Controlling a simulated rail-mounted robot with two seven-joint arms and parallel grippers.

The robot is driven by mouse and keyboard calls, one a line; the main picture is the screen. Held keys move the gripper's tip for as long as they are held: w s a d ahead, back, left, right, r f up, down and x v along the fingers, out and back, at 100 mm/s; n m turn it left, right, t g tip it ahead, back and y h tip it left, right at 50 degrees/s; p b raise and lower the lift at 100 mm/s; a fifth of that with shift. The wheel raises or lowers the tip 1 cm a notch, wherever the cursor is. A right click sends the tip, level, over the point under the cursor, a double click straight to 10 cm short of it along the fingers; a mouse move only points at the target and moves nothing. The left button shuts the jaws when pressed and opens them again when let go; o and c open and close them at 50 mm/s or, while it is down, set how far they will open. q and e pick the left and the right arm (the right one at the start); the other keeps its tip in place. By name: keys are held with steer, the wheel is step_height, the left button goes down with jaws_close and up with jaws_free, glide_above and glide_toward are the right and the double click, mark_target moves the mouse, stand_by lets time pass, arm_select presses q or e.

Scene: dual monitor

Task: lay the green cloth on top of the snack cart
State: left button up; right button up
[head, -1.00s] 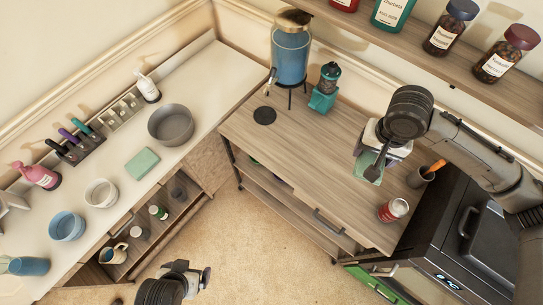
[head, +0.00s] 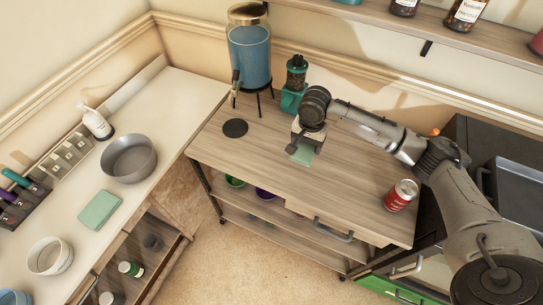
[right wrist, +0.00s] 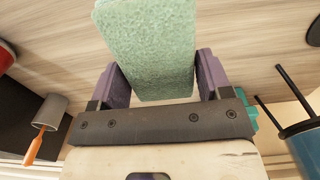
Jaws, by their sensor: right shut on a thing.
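The green cloth (head: 302,154) is a small pale green folded pad. My right gripper (head: 306,146) is shut on it and holds it over the wooden top of the snack cart (head: 255,155). In the right wrist view the cloth (right wrist: 150,45) sits between the two purple fingers, with its far part sticking out over the wood. I cannot tell whether its lower edge touches the top. My left gripper is not in view.
On the cart stand a blue drink dispenser (head: 249,50), a teal grinder (head: 294,90), a dark round coaster (head: 235,128) and a red can (head: 401,195). The cart's front middle is clear. A similar green pad (head: 100,209) lies on the left counter by a grey bowl (head: 128,158).

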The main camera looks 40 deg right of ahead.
steer(key=b, duration=0.2)
glide_above(278, 155)
step_height(278, 155, down, 6)
steer(key=shift+a+r, duration=0.1)
steer(key=shift+r, duration=0.1)
steer(key=shift+f+b, duration=0.3)
steer(key=shift+f, duration=1.75)
steer(key=o, duration=0.9)
steer(key=shift+f, duration=0.1)
